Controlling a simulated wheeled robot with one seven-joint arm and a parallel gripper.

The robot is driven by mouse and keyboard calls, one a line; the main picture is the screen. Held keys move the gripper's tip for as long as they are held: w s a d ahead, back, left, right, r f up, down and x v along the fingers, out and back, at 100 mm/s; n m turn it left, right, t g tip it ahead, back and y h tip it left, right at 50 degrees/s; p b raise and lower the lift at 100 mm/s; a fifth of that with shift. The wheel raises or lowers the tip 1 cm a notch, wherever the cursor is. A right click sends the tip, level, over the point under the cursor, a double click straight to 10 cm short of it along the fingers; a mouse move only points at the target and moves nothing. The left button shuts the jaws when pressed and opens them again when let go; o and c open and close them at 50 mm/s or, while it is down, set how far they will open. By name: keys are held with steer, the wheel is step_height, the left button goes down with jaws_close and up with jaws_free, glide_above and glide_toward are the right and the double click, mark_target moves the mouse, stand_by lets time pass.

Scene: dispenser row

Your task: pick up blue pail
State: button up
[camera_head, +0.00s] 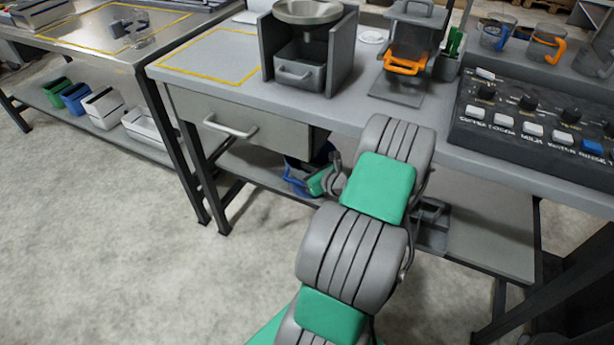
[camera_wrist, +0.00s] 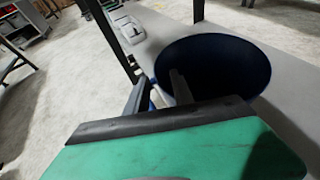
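The blue pail (camera_head: 297,178) stands on the lower shelf under the workbench, partly hidden behind my arm and gripper in the head view. In the wrist view the dark blue pail (camera_wrist: 222,62) shows its round open mouth, close ahead of my gripper (camera_wrist: 160,84). The two fingers are apart. One finger is left of the pail's near rim and the other overlaps the mouth, seemingly inside it. A small light-blue and white part shows between the fingers. I cannot tell whether either finger touches the pail.
The lower shelf (camera_head: 488,235) continues to the right, with a dark grey holder (camera_head: 432,228) on it. A drawer with a white handle (camera_head: 230,128) hangs above and left of the pail. A table leg (camera_head: 205,175) stands left. The floor (camera_head: 130,240) in front is clear.

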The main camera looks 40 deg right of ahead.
steer(key=shift+x, duration=1.15)
steer(key=shift+c, duration=0.6)
steer(key=shift+a, duration=0.1)
jaws_close()
steer(key=shift+s+f, duration=0.1)
steer(key=shift+f, duration=0.05)
